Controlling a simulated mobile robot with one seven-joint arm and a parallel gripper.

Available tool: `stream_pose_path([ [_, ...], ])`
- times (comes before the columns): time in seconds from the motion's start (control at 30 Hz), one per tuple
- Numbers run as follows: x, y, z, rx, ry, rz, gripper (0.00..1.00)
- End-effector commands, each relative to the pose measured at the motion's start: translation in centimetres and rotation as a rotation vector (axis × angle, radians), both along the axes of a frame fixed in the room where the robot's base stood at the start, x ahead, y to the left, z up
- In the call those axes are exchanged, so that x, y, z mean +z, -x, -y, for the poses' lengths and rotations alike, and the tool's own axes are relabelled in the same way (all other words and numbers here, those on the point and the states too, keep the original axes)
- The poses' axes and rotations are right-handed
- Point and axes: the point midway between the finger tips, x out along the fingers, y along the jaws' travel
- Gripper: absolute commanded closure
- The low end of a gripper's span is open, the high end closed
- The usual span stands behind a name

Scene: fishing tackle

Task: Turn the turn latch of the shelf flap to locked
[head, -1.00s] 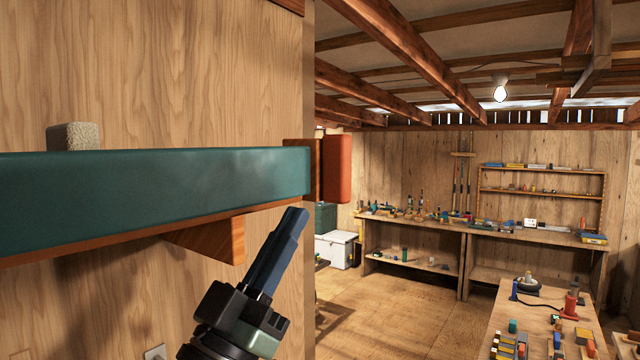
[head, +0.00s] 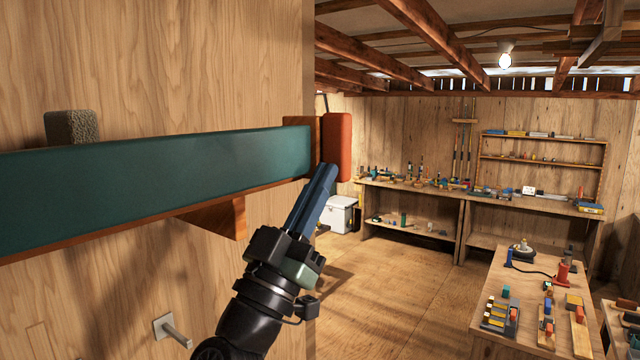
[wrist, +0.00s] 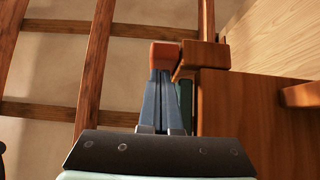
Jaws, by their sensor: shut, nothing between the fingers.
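The shelf flap (head: 150,172) is a long dark green board edge across the left of the head view. At its right end is a brown wooden block (head: 316,135) with the red-orange turn latch (head: 338,146), which stands upright. My gripper (head: 327,172) is shut and empty, its blue fingers pointing up at the lower part of the latch. In the wrist view the fingertips (wrist: 160,78) appear right below the red latch (wrist: 164,55), beside the brown block (wrist: 203,58). I cannot tell whether they touch it.
A wooden bracket (head: 220,217) supports the shelf from below. A grey block (head: 72,128) sits on top of the shelf. A metal peg (head: 175,331) sticks out of the wall lower down. Open floor and workbenches lie to the right.

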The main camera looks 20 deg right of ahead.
Motion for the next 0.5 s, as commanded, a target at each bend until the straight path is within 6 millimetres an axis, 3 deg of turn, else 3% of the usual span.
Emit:
stream_pose_path([
  [0.5,-0.47,-0.15,0.22,0.0,0.047,0.037,1.0],
])
